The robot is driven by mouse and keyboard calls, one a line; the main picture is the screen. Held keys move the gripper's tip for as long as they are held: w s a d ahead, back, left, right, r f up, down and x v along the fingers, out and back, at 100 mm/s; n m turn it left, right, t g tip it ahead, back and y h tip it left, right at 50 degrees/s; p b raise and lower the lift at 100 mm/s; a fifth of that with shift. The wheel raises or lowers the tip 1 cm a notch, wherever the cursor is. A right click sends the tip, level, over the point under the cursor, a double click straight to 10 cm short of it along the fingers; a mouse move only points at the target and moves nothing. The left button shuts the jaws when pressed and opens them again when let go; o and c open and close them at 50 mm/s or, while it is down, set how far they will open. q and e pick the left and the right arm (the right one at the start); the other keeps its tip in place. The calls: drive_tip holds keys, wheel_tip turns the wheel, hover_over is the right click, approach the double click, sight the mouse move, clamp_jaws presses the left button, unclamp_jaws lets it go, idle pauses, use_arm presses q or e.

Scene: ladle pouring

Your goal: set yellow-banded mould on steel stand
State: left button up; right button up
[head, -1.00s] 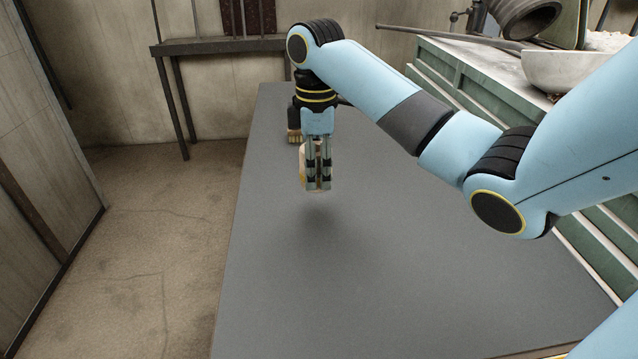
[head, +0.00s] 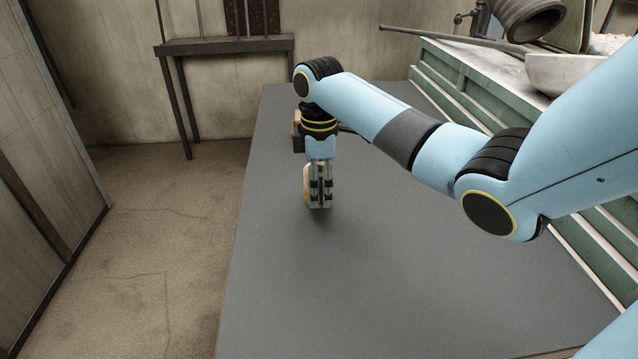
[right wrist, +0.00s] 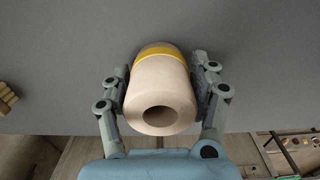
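The yellow-banded mould (right wrist: 160,85) is a pale, thick-walled cylinder with a round hole in its near end and a yellow band at its far end. My right gripper (right wrist: 160,92) has a finger on each side of it. In the head view the mould (head: 307,184) shows beside the fingers of my right gripper (head: 320,202), low over the grey tabletop; I cannot tell whether it touches. I cannot make out the steel stand; my arm hides part of the table. My left gripper is not in view.
The grey tabletop (head: 330,290) is clear in front of the gripper. A dark object with a tan part (head: 297,142) sits partly hidden behind my right arm. A green cabinet (head: 465,85) with a pale bowl (head: 555,72) and a dark metal vessel (head: 525,22) stands at right.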

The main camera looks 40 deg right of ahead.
drive_tip(key=shift+o, duration=1)
wheel_tip(320, 180, up, 9)
drive_tip(key=shift+w+f+b, duration=0.1)
drive_tip(key=shift+b, duration=0.3)
wheel_tip(320, 180, up, 4)
drive_tip(key=shift+f+p, duration=0.2)
drive_tip(key=shift+p, duration=0.9)
drive_tip(key=shift+f, duration=0.1)
